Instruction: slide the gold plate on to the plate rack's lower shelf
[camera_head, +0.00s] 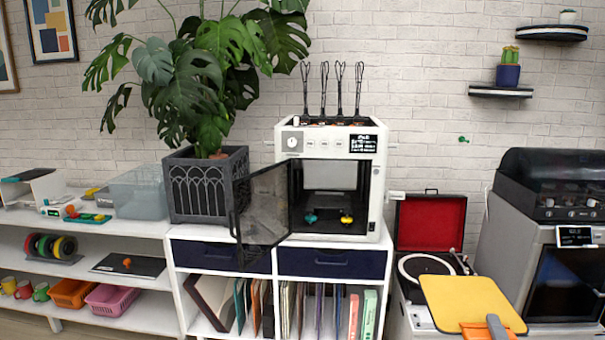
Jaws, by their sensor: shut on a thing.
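The rest of the gripper is out of view. I cannot pick out the plate rack for certain.
A white 3D printer (330,145) with its dark glass door (262,215) swung open stands on a white cabinet (222,278). An open red-lined record player (430,225) is behind the plate. A grey appliance (500,225) stands right.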

